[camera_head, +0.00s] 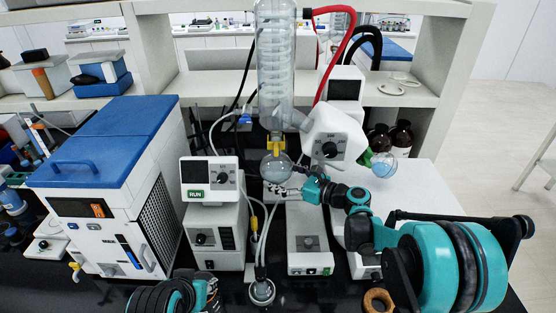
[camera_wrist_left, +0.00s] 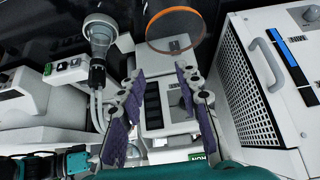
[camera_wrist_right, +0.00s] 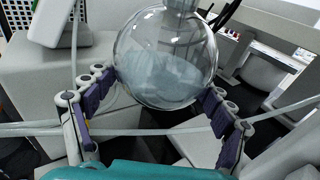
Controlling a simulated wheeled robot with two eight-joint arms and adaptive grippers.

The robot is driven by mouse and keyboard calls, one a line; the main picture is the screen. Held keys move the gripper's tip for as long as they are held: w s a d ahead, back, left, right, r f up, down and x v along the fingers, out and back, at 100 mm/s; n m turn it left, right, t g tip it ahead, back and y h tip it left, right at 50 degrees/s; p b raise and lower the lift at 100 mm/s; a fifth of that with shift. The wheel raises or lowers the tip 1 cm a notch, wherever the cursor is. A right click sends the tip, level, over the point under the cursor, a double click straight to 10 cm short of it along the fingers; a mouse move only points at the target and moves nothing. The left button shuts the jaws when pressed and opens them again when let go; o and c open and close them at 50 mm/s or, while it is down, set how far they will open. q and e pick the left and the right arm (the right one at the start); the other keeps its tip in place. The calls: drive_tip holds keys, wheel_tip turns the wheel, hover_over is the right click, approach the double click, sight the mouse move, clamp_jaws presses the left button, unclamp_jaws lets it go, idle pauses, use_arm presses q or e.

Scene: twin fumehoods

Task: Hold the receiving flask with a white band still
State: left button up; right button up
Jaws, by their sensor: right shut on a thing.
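The receiving flask, a clear round glass bulb (camera_head: 276,167), hangs under the tall glass condenser (camera_head: 275,65) with a yellow clip (camera_head: 276,146) at its neck. In the right wrist view the flask (camera_wrist_right: 165,60) sits between my purple-padded fingers, which touch its two sides. My right gripper (camera_head: 292,184) is shut on it from the right. I cannot make out a white band. My left gripper (camera_wrist_left: 157,95) is open and empty in the left wrist view, above the bench equipment. In the head view only part of the left arm shows at the bottom edge.
A second round flask (camera_head: 383,165) with bluish contents sits right of the rotary unit (camera_head: 335,138). A white RUN box (camera_head: 210,180) and a blue-topped chiller (camera_head: 105,145) stand left. A cork ring (camera_head: 378,300) lies at the front. Hoses and cables run behind the condenser.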

use_arm(q)
drive_tip(key=w+d+r+g, duration=0.1)
drive_tip(key=w+d+r, duration=0.3)
drive_tip(key=w+r, duration=0.5)
drive_tip(key=w+d+r, duration=0.4)
drive_tip(key=w+r, duration=0.1)
drive_tip(key=r, duration=0.7)
drive_tip(key=g, duration=0.1)
approach(276, 148)
wheel_tip(276, 148, up, 2)
drive_tip(key=shift+g, duration=0.3)
drive_tip(key=x, duration=1.1)
drive_tip(key=shift+s, duration=0.1)
clamp_jaws()
drive_tip(key=shift+s, duration=0.1)
drive_tip(key=s, duration=0.6)
